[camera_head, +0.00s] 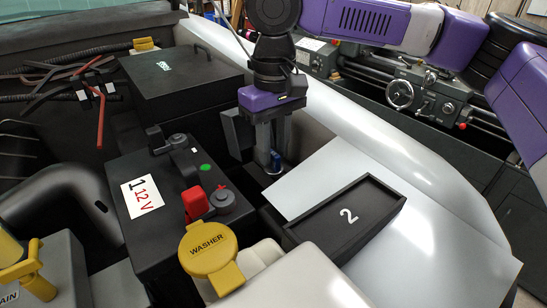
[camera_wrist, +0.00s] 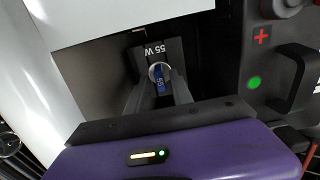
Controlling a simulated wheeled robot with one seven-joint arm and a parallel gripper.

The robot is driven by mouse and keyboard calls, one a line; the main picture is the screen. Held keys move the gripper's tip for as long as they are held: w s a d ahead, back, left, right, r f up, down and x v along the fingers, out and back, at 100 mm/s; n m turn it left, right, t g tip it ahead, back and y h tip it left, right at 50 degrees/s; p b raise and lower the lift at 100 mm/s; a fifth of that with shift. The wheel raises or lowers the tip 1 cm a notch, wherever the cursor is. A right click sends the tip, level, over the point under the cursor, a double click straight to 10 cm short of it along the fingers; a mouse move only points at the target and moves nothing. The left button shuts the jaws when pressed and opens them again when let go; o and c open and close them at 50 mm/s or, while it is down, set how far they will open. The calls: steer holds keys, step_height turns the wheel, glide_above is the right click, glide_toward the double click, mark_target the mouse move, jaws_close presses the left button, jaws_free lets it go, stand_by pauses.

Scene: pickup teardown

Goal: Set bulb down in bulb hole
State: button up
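The bulb, with a blue body, shows in the wrist view (camera_wrist: 159,84) between my two fingertips. It also shows in the head view (camera_head: 275,160), low below my gripper. My gripper (camera_head: 273,150) points down and its fingers close in on the bulb from both sides; in the wrist view my gripper (camera_wrist: 159,88) looks shut on it. A pale ring shows around the bulb, in front of a dark holder marked "55 W" (camera_wrist: 155,50). The bulb hole itself is hidden by the bulb and fingers, so I cannot tell how deep the bulb sits.
A black box (camera_head: 180,78) stands behind left. A yellow washer cap (camera_head: 208,250) is in front.

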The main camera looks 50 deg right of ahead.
jaws_close()
step_height(320, 180, up, 7)
steer(key=p, duration=0.7)
